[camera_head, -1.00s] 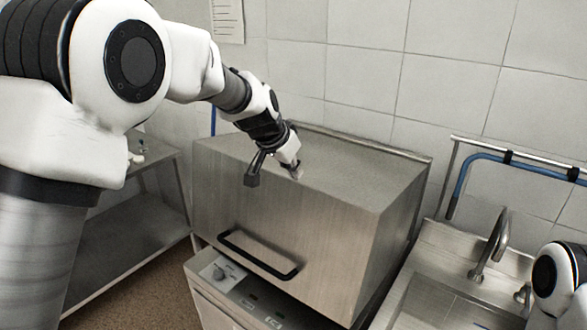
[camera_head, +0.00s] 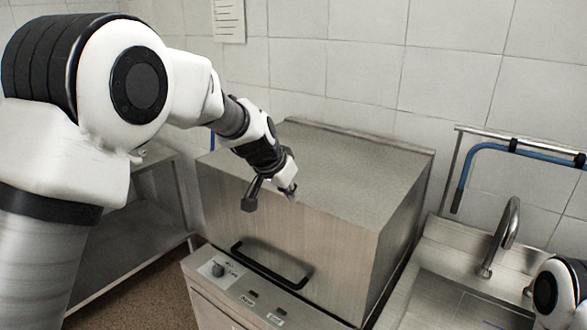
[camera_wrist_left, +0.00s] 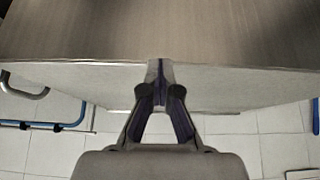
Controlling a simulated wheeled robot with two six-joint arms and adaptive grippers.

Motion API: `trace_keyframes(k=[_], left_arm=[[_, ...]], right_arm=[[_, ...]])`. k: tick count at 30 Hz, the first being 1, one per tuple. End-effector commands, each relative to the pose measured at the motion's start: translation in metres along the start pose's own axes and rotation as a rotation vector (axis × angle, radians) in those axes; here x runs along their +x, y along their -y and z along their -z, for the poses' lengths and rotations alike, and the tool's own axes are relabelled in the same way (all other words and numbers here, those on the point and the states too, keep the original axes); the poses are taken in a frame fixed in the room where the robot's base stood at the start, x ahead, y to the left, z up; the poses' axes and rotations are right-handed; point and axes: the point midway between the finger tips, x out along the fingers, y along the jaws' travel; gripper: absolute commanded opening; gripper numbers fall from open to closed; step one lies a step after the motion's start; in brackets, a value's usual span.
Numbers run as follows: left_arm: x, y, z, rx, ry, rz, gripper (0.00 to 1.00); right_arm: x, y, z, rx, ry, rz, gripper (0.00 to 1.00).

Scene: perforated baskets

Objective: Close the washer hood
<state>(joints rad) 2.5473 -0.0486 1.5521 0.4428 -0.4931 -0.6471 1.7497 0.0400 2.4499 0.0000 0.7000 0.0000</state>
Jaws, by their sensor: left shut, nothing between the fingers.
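The washer hood (camera_head: 335,185) is a large boxy metal cover with a black bar handle (camera_head: 270,268) low on its front face. It sits low over the washer body, its lower front edge close above the control panel (camera_head: 240,290). My left gripper (camera_head: 292,194) is shut and empty at the hood's top front edge. In the left wrist view the shut fingertips (camera_wrist_left: 160,68) are at the edge between two hood faces; whether they touch it I cannot tell. Of my right arm only a part shows at the lower right of the head view; its gripper is out of view.
A sink with a tap (camera_head: 500,238) stands to the right of the washer, with a blue hose (camera_head: 500,148) on a rail behind it. A metal shelf table (camera_head: 150,225) stands at the left. A tiled wall (camera_head: 350,60) closes off the back.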

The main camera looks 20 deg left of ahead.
Motion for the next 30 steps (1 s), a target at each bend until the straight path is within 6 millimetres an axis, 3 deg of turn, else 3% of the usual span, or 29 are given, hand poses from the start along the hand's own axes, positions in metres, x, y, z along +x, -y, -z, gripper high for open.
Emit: trace_keyframes(k=[1, 4, 5, 7, 13, 20, 23, 25, 28, 30], left_arm=[[-0.017, 0.002, 0.012, -0.001, -0.006, 0.002, 0.00], [-0.044, 0.006, 0.028, -0.003, -0.015, 0.007, 0.00], [-0.041, 0.006, 0.017, -0.003, -0.017, 0.007, 0.00], [-0.061, 0.006, 0.011, -0.002, -0.020, 0.008, 0.00], [-0.110, 0.005, 0.002, -0.003, -0.020, 0.008, 0.00], [-0.129, 0.005, -0.001, -0.004, -0.017, 0.007, 0.00], [-0.118, 0.006, -0.006, -0.007, 0.002, 0.002, 0.00], [-0.094, 0.007, -0.018, -0.016, 0.046, -0.012, 0.00], [-0.036, 0.007, -0.055, -0.039, 0.160, -0.047, 0.00], [0.009, 0.003, -0.099, -0.060, 0.273, -0.082, 0.00]], right_arm=[[-0.017, 0.000, 0.000, 0.000, 0.000, 0.000, 0.40], [-0.040, 0.000, 0.000, 0.000, -0.001, 0.000, 0.40], [-0.019, 0.000, 0.001, 0.000, -0.002, 0.000, 0.40], [-0.008, 0.000, 0.001, 0.000, -0.001, 0.000, 0.40], [0.003, 0.000, 0.000, 0.000, 0.000, 0.000, 0.40], [0.004, 0.000, 0.000, 0.000, -0.001, 0.000, 0.40], [0.005, 0.000, 0.000, 0.000, -0.001, 0.000, 0.40], [0.005, 0.000, 0.000, 0.000, -0.001, 0.000, 0.40], [0.007, 0.000, 0.000, 0.000, 0.000, 0.000, 0.40], [0.008, 0.000, 0.000, 0.000, 0.000, 0.000, 0.40]])
